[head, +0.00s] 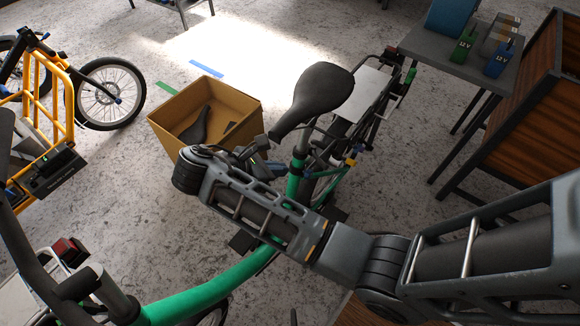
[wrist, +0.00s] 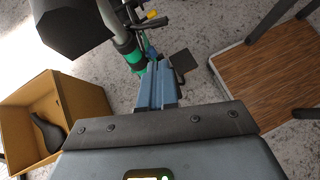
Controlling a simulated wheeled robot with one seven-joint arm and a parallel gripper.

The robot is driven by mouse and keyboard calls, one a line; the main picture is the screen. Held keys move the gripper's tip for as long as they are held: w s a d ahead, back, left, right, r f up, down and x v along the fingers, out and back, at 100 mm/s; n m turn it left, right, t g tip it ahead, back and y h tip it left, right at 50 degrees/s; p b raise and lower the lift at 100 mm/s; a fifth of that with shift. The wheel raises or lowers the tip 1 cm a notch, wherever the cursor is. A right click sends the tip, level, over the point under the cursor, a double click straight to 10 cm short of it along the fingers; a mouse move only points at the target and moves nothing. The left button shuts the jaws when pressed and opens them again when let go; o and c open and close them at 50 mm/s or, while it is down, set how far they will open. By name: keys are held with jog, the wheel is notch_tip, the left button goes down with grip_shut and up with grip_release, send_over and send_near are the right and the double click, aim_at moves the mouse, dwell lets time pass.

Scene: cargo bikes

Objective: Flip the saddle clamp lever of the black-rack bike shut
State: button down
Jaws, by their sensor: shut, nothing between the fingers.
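The green-framed bike (head: 195,298) stands in front of me, with a black saddle (head: 318,92) on its seat post. Its rear rack (head: 388,92) has dark rails and a pale plate. The seat tube top (head: 296,168) has a green collar, which also shows in the wrist view (wrist: 128,48). The clamp lever is too small to make out surely; a small yellow-tipped part (wrist: 155,22) shows beside the tube. My gripper (head: 262,166) is shut and empty, just left of the seat tube. In the wrist view its fingers (wrist: 157,78) point toward the tube below the saddle.
A cardboard box (head: 172,142) with a spare saddle (head: 197,127) stands left of the bike. A yellow-racked bike (head: 60,90) is at far left. A table (head: 422,48) with battery packs and a wood-panelled crate (head: 535,90) stand right. Floor between is clear.

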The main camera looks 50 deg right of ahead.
aim_at(322, 164)
jog(key=shift+d+r+b+x, duration=0.2)
jog(key=shift+b+x, duration=0.9)
jog(key=shift+x, duration=1.05)
jog(key=shift+d+r+b+x, duration=0.1)
jog(key=shift+r+b+x, duration=0.1)
jog(key=shift+b+x, duration=1.45)
jog(key=shift+d+r+b+x, duration=0.2)
jog(key=shift+b+x, duration=0.4)
jog(key=shift+x, duration=2)
jog(key=shift+s, duration=0.2)
jog(key=shift+s+p, duration=0.1)
jog(key=shift+p, duration=0.2)
